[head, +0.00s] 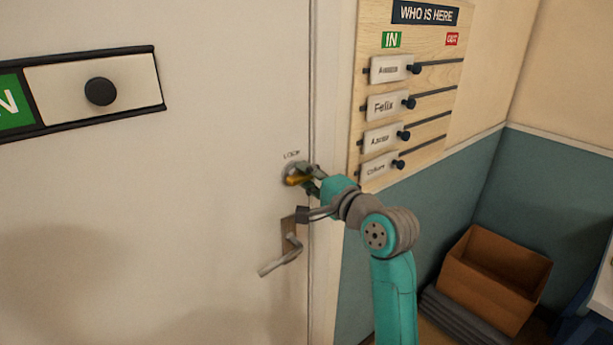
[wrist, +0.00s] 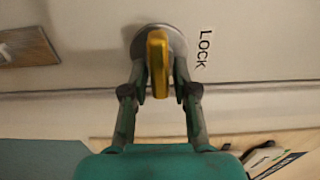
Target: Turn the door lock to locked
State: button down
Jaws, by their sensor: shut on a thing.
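The door lock on the white door is a yellow thumb-turn (head: 295,181) on a round grey plate, below a small "LOCK" label (head: 292,155). In the head view the turn lies roughly horizontal, partly hidden by my gripper (head: 310,179), which reaches in from the right. In the wrist view the yellow turn (wrist: 158,62) stands between the two fingers of my gripper (wrist: 160,88), with the "LOCK" label (wrist: 204,48) to its right. The fingers are shut on the turn, one on each side.
A lever handle (head: 285,256) sits on the door just below the lock. A sliding IN sign (head: 95,91) is at the left. A "WHO IS HERE" board (head: 420,80) with name sliders hangs right of the door frame. A cardboard box (head: 490,281) stands at the lower right.

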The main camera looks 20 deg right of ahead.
jog(key=c, duration=1.1)
grip_release()
jog(key=v, duration=1.2)
jog(key=shift+f, duration=0.1)
